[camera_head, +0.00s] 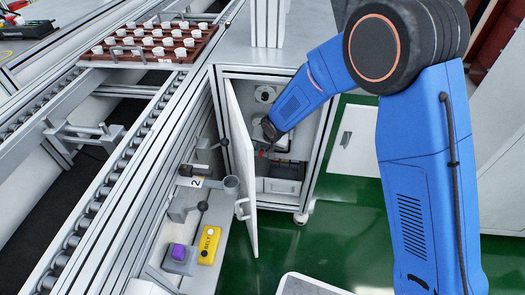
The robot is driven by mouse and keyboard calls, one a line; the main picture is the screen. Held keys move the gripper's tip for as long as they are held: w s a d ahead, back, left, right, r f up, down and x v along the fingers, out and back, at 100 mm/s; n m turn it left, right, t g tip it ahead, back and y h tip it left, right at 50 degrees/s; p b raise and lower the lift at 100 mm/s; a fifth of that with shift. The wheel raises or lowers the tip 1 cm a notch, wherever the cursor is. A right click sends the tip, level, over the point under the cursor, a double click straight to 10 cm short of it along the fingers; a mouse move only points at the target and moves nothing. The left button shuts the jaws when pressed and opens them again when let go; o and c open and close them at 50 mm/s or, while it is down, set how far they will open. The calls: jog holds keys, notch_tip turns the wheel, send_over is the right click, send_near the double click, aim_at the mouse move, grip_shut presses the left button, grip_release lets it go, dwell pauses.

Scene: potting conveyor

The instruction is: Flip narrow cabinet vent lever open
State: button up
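A narrow cabinet (318,151) stands under the grey worktop, with its white door (240,158) swung open toward me. My blue arm reaches in from the right. My gripper (265,148) is at the cabinet opening, dark and small in view, beside the door's inner side. A small red part (263,154) shows just below the gripper; I cannot tell whether it is the vent lever or whether the gripper touches it. The finger opening is too small to make out.
A yellow box (209,245) marked BELT and a grey box with a purple button (179,257) sit left of the door. Levers with black knobs (203,206) stand near the door. A roller conveyor (97,200) runs along the left. Green floor (335,235) is clear to the right.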

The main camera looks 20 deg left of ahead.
aim_at(263, 150)
jog(key=shift+x, duration=1.9)
grip_shut()
